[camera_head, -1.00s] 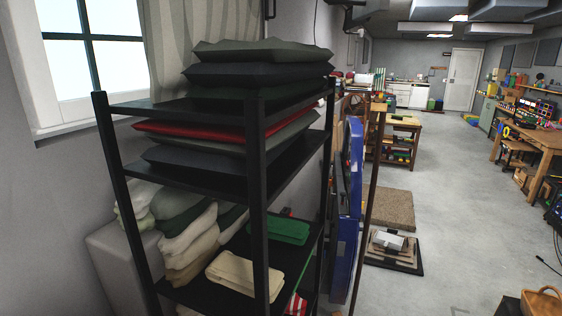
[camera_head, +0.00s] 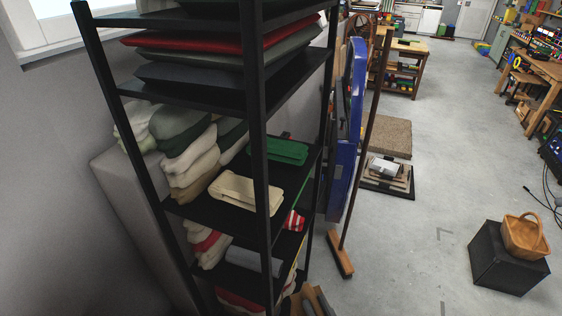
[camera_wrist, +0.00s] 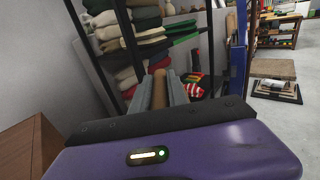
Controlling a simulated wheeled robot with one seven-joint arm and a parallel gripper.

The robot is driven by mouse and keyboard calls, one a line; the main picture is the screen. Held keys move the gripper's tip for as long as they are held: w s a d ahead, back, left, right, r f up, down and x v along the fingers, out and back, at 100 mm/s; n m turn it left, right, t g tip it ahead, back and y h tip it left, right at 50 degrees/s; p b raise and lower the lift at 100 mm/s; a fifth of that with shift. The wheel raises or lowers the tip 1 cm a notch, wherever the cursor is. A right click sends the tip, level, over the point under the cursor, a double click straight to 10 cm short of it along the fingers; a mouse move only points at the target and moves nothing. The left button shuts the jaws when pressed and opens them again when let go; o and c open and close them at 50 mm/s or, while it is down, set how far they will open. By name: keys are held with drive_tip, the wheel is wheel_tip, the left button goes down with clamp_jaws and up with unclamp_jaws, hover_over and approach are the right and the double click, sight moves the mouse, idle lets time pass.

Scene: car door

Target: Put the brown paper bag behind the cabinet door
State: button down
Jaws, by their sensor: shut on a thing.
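In the wrist view my gripper (camera_wrist: 160,92) points ahead with its two grey fingers shut on a narrow brown thing (camera_wrist: 158,92). Its colour fits the brown paper bag, but only a strip shows between the fingers. The gripper faces the black shelf rack. No cabinet door is plain to see; a blue car door (camera_head: 347,130) stands upright just right of the rack, and its edge also shows in the wrist view (camera_wrist: 238,50). The gripper is left of this door in the wrist view.
The black rack (camera_head: 257,130) holds cushions and folded cloths. A broom (camera_head: 368,140) stands beside the blue door. A wicker basket (camera_head: 524,236) sits on a black box (camera_head: 507,268) at right. A brown wooden surface (camera_wrist: 28,148) is close at left.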

drive_tip(key=w+d+f+m+t+h+b, duration=0.1)
drive_tip(key=d+f+m+h, duration=0.3)
drive_tip(key=d+f, duration=0.8)
drive_tip(key=shift+w+d+f+h, duration=0.15)
drive_tip(key=shift+d+f+h, duration=0.1)
drive_tip(key=shift+f+h, duration=0.8)
drive_tip(key=shift+r, duration=0.1)
